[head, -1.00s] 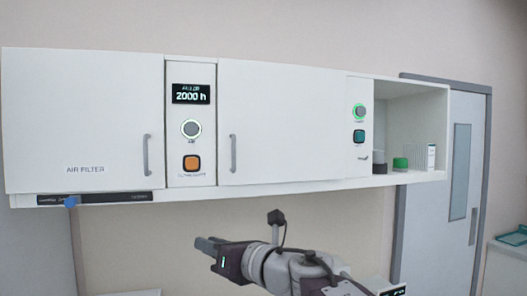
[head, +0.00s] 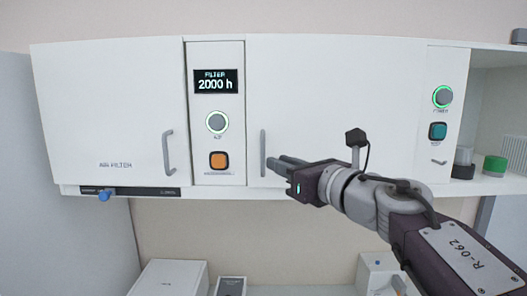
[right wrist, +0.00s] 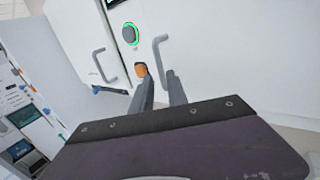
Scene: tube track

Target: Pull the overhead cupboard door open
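The overhead cupboard has a white left door (head: 100,105) labelled AIR FILTER and a white middle door (head: 345,100). Both look shut. The left door has a grey bar handle (head: 168,152). The middle door has a similar upright handle (head: 263,153) near its left edge. My right gripper (head: 276,163) is just right of this handle in the head view. In the right wrist view its two fingers (right wrist: 160,84) are apart, with the middle door's handle (right wrist: 158,50) ahead of and partly between them. I cannot tell whether they touch it. My left gripper is not in view.
A control panel between the doors has a display (head: 216,82), a green-ringed button (head: 216,123) and an orange button (head: 218,160). White boxes (head: 170,279) stand below the cupboard.

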